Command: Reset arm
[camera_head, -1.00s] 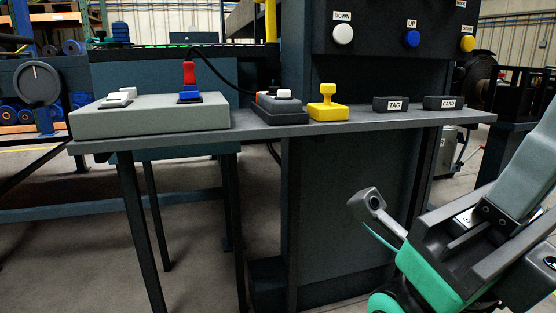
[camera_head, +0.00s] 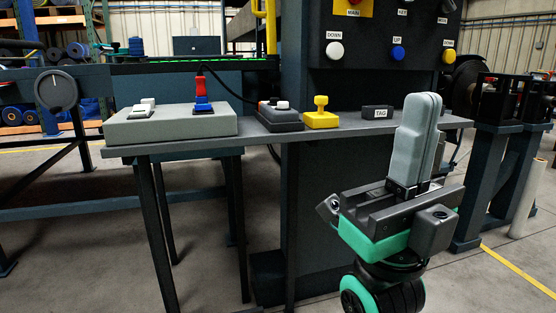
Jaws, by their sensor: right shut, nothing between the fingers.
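My right gripper (camera_head: 418,140) stands upright at the right, with its grey fingers pointing up and pressed together. Nothing shows between them. It is in front of the right part of the narrow shelf (camera_head: 350,131) and hides the block labelled CARD. The block labelled TAG (camera_head: 377,112) sits on the shelf just left of the fingers. My left gripper is not in view.
On the shelf are a grey box (camera_head: 170,128) with a white switch and a red-and-blue piece, a dark pedestal (camera_head: 280,118), and a yellow knob (camera_head: 321,114). Above is a panel with DOWN (camera_head: 335,50) and UP (camera_head: 398,54) buttons. Floor at lower left is clear.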

